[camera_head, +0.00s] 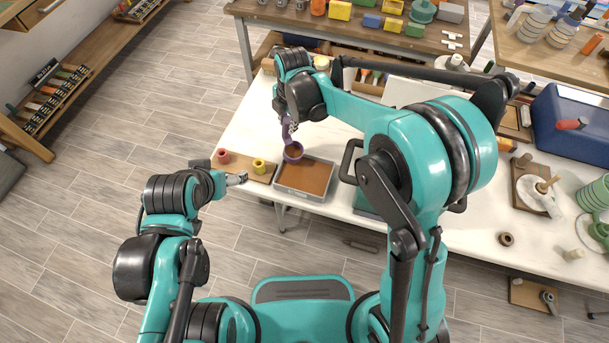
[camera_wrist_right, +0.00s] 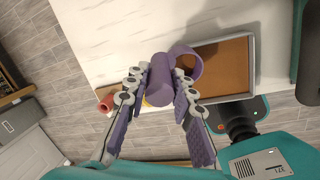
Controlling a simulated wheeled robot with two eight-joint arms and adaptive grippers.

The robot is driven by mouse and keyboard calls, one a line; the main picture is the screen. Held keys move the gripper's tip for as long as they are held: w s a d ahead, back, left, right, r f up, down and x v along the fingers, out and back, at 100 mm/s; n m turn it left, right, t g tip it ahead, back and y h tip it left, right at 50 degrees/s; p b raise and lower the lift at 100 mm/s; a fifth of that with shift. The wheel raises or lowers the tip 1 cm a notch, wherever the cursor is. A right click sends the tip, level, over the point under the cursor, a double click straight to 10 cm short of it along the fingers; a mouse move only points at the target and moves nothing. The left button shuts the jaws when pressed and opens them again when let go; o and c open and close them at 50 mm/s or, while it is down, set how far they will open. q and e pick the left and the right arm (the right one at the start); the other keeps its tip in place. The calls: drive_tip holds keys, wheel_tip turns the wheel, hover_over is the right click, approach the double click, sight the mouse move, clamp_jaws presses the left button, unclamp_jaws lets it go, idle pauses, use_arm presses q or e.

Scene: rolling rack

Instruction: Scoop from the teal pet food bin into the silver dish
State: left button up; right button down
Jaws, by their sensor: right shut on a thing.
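My right gripper (camera_head: 288,119) is shut on the purple handle of a scoop (camera_head: 293,153). In the right wrist view the gripper (camera_wrist_right: 158,88) has a finger on each side of the handle (camera_wrist_right: 160,80). The scoop's round cup shows brown inside and overlaps the upper left corner of a grey, silver-rimmed rectangular dish (camera_head: 282,190) with a flat brown surface inside; the dish also shows in the right wrist view (camera_wrist_right: 251,70). A teal container (camera_head: 363,205), possibly the bin, is mostly hidden behind my right arm. My left gripper (camera_head: 240,179) is left of the dish; its opening is unclear.
The white tabletop (camera_head: 240,130) is clear at upper left.

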drive_tip(key=c, duration=2)
unclamp_jaws()
drive_tip(key=shift+s, duration=0.1)
clamp_jaws()
drive_tip(key=shift+r+p, duration=2.55)
drive_tip(key=shift+r, duration=1.05)
drive_tip(key=shift+g+h, duration=0.5)
drive_tip(key=shift+g, duration=0.3)
drive_tip(key=shift+f+g+h, duration=0.1)
drive_tip(key=shift+g+h, duration=0.2)
drive_tip(key=shift+g, duration=0.3)
drive_tip(key=shift+d, duration=0.1)
